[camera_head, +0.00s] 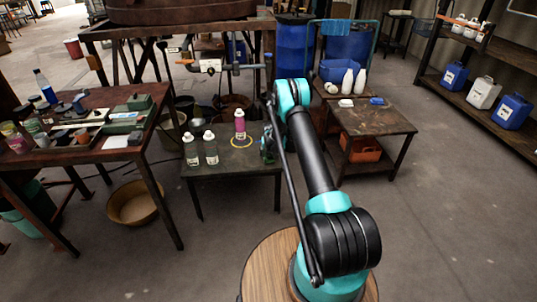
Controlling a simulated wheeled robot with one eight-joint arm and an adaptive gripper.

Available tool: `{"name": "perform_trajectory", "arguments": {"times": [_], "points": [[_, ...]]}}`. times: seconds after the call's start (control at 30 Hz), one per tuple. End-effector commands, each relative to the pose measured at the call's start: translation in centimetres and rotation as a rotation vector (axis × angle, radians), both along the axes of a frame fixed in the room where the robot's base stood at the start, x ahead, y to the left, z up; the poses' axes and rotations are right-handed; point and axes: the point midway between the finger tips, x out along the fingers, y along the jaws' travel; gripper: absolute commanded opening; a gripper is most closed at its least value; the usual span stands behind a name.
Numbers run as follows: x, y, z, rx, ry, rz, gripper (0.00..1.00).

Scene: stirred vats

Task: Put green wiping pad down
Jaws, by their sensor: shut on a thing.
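My gripper (268,149) is at the right end of the low dark table (225,165), partly hidden by my arm. It is shut on a small greenish thing, which I take for the green wiping pad; the pad's outline is too small and covered to make out. I cannot tell whether it touches the tabletop. On this table a pink bottle (240,125) stands at a yellow ring (249,142), just left of my gripper. Two pale bottles with dark labels, one (191,152) left of the other (211,149), stand farther left.
A wooden table (380,122) to the right holds white bottles, a white piece (346,103) and a blue piece (377,101). A cluttered workbench (95,150) stands left. The low table's front middle is bare. Open floor lies at right.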

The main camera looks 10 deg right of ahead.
Motion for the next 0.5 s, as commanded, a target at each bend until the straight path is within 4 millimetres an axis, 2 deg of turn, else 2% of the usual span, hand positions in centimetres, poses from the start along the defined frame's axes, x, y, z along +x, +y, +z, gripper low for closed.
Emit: {"name": "perform_trajectory", "arguments": {"times": [0.03,0.07,0.2,0.5], "points": [[0.0,0.0,-0.16,0.0,0.0,0.0,0.31],[0.0,0.0,-0.18,0.0,0.0,0.0,0.56],[0.01,0.0,-0.15,0.0,0.0,0.0,0.73],[0.0,0.0,-0.11,0.0,0.0,0.0,0.75]]}}
